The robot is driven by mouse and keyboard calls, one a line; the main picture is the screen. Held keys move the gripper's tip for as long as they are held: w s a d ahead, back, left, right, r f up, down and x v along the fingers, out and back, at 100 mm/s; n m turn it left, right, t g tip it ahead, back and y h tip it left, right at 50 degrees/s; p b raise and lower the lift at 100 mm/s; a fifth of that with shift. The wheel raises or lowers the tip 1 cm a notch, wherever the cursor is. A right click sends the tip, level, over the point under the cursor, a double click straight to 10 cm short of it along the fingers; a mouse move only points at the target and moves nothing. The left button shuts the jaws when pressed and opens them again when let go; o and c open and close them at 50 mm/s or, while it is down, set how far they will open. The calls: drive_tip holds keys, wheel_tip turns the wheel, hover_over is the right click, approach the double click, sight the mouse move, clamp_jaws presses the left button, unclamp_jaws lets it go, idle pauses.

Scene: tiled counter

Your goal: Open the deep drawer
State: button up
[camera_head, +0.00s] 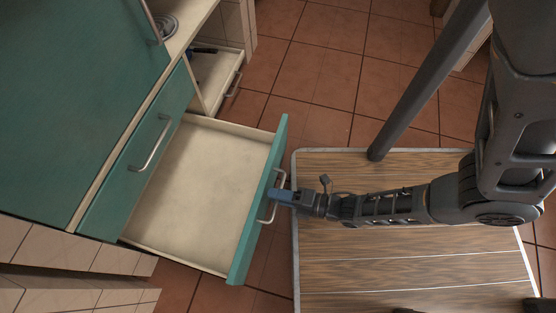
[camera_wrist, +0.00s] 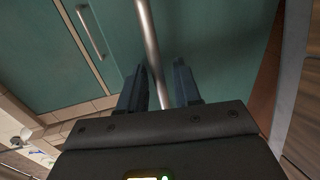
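A drawer with a teal front (camera_head: 258,205) and a pale, empty inside (camera_head: 195,190) stands pulled far out of the cabinet in the head view. Its metal bar handle (camera_head: 272,205) is on the outer face. My gripper (camera_head: 281,196) is at this handle, reaching in from the right. In the wrist view the handle bar (camera_wrist: 149,35) runs between the two dark fingers of my gripper (camera_wrist: 158,80). The fingers stand apart, with a visible gap beside the bar. Contact between the fingers and the bar cannot be made out.
A teal front with a handle (camera_head: 150,145) is closed beside the open drawer. A smaller pale drawer (camera_head: 217,78) with a dark-handled item is open at the back. My wood-topped base is close to the drawer's right side. Tiled floor (camera_head: 320,75) is clear behind.

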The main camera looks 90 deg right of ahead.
drive_tip(key=v, duration=0.7)
drive_tip(key=shift+s+p, duration=0.2)
drive_tip(key=shift+p, duration=0.25)
drive_tip(key=shift+r, duration=0.1)
drive_tip(key=w+a+r+m+y+p, duration=0.1)
drive_tip(key=r+m+p, duration=0.4)
drive_tip(key=r, duration=1.6)
drive_tip(key=w+a+r+m+y+p, duration=0.2)
drive_tip(key=w+r+m+p, duration=0.2)
drive_tip(key=r+p, duration=0.9)
drive_tip(key=w+a+r+m+y+p, duration=0.1)
drive_tip(key=r+m+p, duration=0.4)
drive_tip(key=r, duration=2.6)
drive_tip(key=w+a+p, duration=0.1)
drive_tip(key=p, duration=0.4)
drive_tip(key=shift+w+a+m, duration=0.2)
drive_tip(key=shift+a+m, duration=0.1)
drive_tip(key=shift+m, duration=0.1)
drive_tip(key=shift+s, duration=0.1)
